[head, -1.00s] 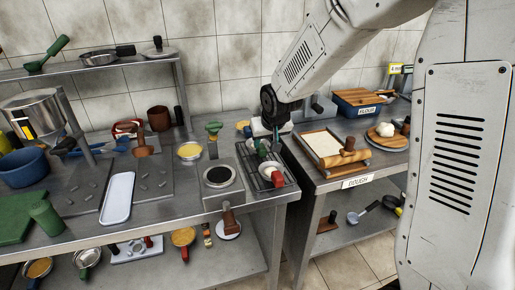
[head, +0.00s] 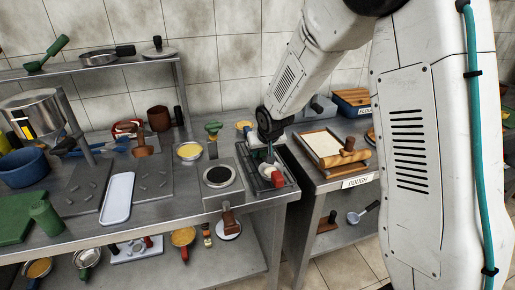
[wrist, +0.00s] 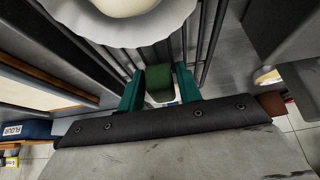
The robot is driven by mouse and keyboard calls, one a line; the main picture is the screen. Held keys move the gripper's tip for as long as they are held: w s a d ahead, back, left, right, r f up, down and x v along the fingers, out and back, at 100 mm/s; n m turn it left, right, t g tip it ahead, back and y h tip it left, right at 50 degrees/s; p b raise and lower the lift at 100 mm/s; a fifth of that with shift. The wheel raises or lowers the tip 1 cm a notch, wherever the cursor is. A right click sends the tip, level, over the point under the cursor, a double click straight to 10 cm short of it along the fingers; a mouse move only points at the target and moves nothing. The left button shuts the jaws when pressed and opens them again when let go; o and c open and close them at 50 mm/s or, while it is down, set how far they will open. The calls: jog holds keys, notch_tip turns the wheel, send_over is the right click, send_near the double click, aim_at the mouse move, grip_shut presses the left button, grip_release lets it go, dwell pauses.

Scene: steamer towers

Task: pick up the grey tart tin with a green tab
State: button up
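In the wrist view, a pale grey tart tin (wrist: 168,32) with a fluted rim and cream filling sits at the top, partly cut off by the frame. Its green tab (wrist: 158,80) points toward my gripper (wrist: 160,76). The teal fingers stand on either side of the tab, with narrow gaps showing, so they look open around it. In the head view, my gripper (head: 269,148) reaches down into the dark wire rack (head: 291,182) and largely hides what is under it. A pale tin (head: 266,169) and a red tab (head: 277,180) show below it.
A stove plate (head: 218,176) stands left of the rack, with a yellow-filled tin (head: 189,151) behind it. On the right, a second table holds a dough board (head: 322,144) with a rolling pin. A gap separates the two tables.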

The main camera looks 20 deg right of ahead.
grip_shut()
jog(key=shift+r, duration=0.1)
jog(key=shift+r, duration=0.8)
jog(key=shift+r, duration=0.25)
jog(key=shift+r, duration=2.4)
